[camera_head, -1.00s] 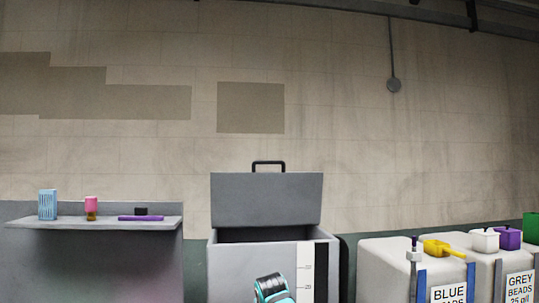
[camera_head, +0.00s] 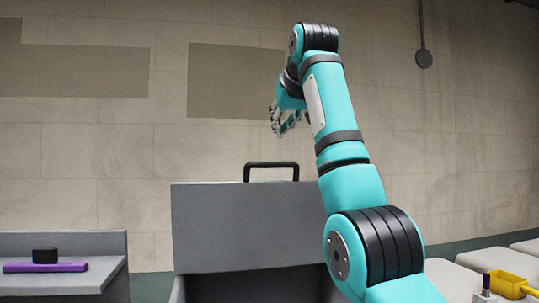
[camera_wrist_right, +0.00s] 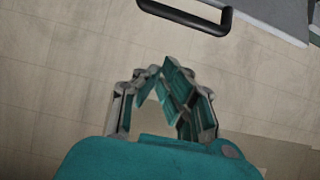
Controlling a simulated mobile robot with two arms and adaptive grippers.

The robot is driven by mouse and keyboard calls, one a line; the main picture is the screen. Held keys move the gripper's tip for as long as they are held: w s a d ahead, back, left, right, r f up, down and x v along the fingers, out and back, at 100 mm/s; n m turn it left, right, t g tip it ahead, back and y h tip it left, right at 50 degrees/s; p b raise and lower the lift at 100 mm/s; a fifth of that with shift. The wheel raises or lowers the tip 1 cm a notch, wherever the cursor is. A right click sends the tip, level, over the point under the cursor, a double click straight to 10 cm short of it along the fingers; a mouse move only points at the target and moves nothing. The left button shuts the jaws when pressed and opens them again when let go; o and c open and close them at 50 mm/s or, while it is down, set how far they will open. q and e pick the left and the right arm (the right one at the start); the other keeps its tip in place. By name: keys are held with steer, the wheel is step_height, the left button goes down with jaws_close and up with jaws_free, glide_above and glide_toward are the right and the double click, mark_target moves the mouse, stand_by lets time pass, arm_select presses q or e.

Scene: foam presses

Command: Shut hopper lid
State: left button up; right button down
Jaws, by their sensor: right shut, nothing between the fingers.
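The grey hopper lid (camera_head: 240,225) stands open, raised at the back of the grey hopper (camera_head: 262,286), with the dark opening showing below it. A black handle (camera_head: 270,165) sits on the lid's top edge. My right arm reaches up in front of the lid's right side. In the right wrist view the gripper (camera_wrist_right: 163,68) shows against the wall, with the handle (camera_wrist_right: 185,20) apart from the fingers. My left gripper is not in view.
A grey shelf (camera_head: 60,284) at the left holds a purple bar (camera_head: 45,267) and a black block (camera_head: 45,255). At the right stand pale bead containers (camera_head: 465,283), with a yellow scoop (camera_head: 510,285) on one.

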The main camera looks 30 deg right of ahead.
mark_target(278, 163)
steer(key=w+f+p, duration=0.2)
steer(key=w+d+f+p, duration=0.1)
steer(key=w+f+p, duration=0.1)
steer(key=f, duration=0.1)
steer(key=shift+w+d+f+p, duration=0.15)
steer(key=shift+w+f+p, duration=0.1)
steer(key=shift+w+p, duration=0.1)
steer(key=shift+s+f, duration=0.15)
steer(key=shift+s, duration=0.15)
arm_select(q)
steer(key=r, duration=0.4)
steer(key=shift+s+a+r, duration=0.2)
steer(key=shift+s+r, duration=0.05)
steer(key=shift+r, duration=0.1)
arm_select(e)
steer(key=shift+w, duration=0.1)
steer(key=shift+w+f, duration=0.1)
steer(key=shift+f, duration=0.05)
